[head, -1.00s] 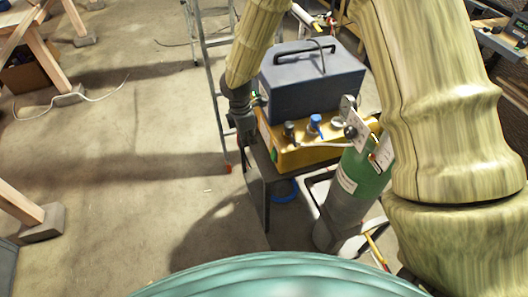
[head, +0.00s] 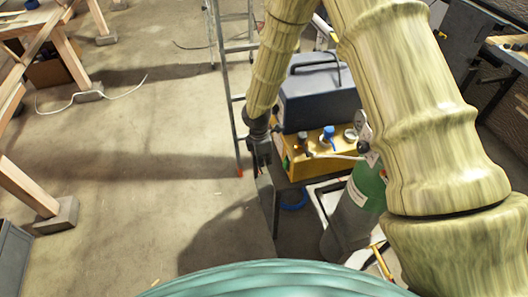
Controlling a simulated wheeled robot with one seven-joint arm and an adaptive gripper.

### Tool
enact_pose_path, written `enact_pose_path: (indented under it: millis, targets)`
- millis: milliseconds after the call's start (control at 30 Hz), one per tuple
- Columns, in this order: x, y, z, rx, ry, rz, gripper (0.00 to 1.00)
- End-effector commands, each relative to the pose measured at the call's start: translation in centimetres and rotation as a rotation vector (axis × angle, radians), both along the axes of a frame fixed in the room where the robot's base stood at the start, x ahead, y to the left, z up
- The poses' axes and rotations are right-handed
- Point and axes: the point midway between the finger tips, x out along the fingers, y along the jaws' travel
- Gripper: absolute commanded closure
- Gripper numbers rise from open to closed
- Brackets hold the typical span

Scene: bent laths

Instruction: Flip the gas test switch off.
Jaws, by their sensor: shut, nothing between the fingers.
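The gas test switch cannot be made out; it is hidden or too small to tell. A machine stands in the middle right, with a dark grey upper housing (head: 320,98) and a yellow lower unit (head: 298,166). On the yellow unit are a blue cap (head: 328,132) and a dark fitting (head: 302,140). My gripper (head: 262,168) is shut and empty, pointing down just left of the yellow unit's left end. Whether it touches the unit cannot be told. My arm covers part of the scene to the machine's right.
A green and grey gas cylinder (head: 352,212) with a gauge stands right of and in front of the machine. A stepladder (head: 228,85) stands behind left of my gripper. Wooden trestles (head: 35,190) are at far left. The concrete floor between is mostly clear, with a white cable (head: 65,110).

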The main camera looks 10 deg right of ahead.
Motion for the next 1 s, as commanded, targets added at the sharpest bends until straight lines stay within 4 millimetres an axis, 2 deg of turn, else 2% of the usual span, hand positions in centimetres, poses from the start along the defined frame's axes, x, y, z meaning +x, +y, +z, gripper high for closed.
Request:
enact_pose_path:
  millis: [233,400,600,1000]
  targets:
    - [0.0,-0.3,-2.7,0.0,0.001,0.001,1.0]
    - [0.1,-2.6,-2.8,0.0,0.0,-0.002,1.0]
    - [0.1,-4.0,-3.2,0.001,0.0,-0.002,1.0]
    - [0.1,-4.3,-3.4,0.0,-0.001,-0.001,1.0]
